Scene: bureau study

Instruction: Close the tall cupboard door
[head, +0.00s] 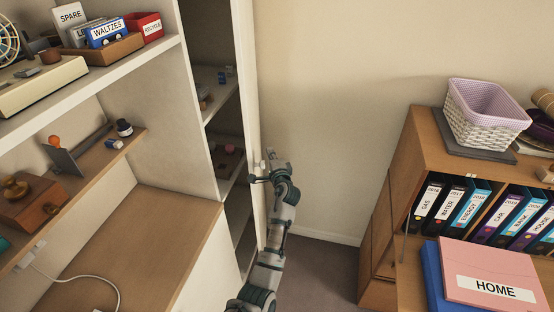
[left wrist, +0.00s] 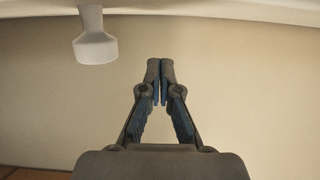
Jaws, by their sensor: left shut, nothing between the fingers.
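The tall cupboard (head: 211,135) stands left of centre in the head view, its dark shelved inside showing. Its white door (head: 246,90) stands open, seen almost edge-on. A pale knob is on the door's right-hand face; in the left wrist view the white knob (left wrist: 95,42) shows at upper left, attached to the pale door surface along the top. My left gripper (head: 270,158) is on the right side of the door, close to the knob. Its fingers (left wrist: 160,72) are shut and empty, to the right of the knob and apart from it. My right gripper is not in view.
A wooden shelf unit (head: 424,120) with binders and a white basket (head: 486,115) stands at right. A desk with shelves (head: 150,225) is at left. Bare wall (head: 340,130) and a strip of floor (head: 320,262) lie between the door and the shelf unit.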

